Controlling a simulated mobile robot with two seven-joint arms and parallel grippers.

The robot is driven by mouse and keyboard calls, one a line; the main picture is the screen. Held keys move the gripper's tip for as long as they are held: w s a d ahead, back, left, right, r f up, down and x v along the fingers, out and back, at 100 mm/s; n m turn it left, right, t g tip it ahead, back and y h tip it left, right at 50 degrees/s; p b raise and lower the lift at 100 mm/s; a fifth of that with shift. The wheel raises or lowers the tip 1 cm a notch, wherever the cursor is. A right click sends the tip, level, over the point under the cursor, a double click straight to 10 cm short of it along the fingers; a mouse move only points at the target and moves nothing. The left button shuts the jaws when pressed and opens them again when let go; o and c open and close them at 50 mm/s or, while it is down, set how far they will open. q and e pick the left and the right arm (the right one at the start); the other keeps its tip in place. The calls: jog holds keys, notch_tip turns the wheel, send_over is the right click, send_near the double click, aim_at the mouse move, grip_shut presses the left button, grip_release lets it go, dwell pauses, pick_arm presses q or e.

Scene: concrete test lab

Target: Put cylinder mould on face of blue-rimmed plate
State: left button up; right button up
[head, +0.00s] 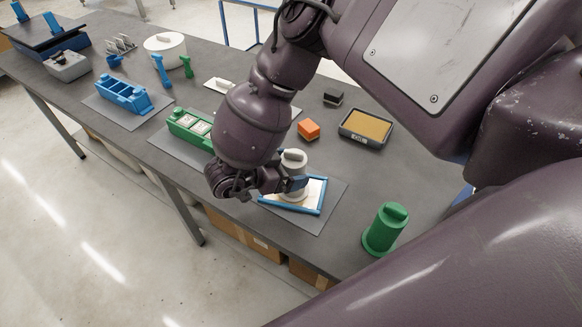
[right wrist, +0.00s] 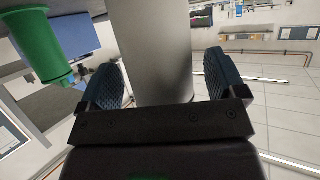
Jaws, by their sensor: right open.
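In the right wrist view the mould (right wrist: 152,45) rises between the two blue pads of the gripper (right wrist: 163,82), with a gap at the right pad. The far-left part of the plate is hidden by my gripper. My left gripper is not in view.
A green cylinder (head: 385,230) stands near the table's right front. An orange block (head: 308,129), a black block (head: 333,97) and a tray with a tan surface (head: 365,126) lie behind the plate. A green holder (head: 187,127) is to the left.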

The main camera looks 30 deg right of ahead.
jog(key=b+v, duration=0.1)
jog(key=v, duration=1)
jog(key=shift+a, duration=0.25)
jog(key=shift+s+r, duration=0.1)
jog(key=shift+r, duration=0.05)
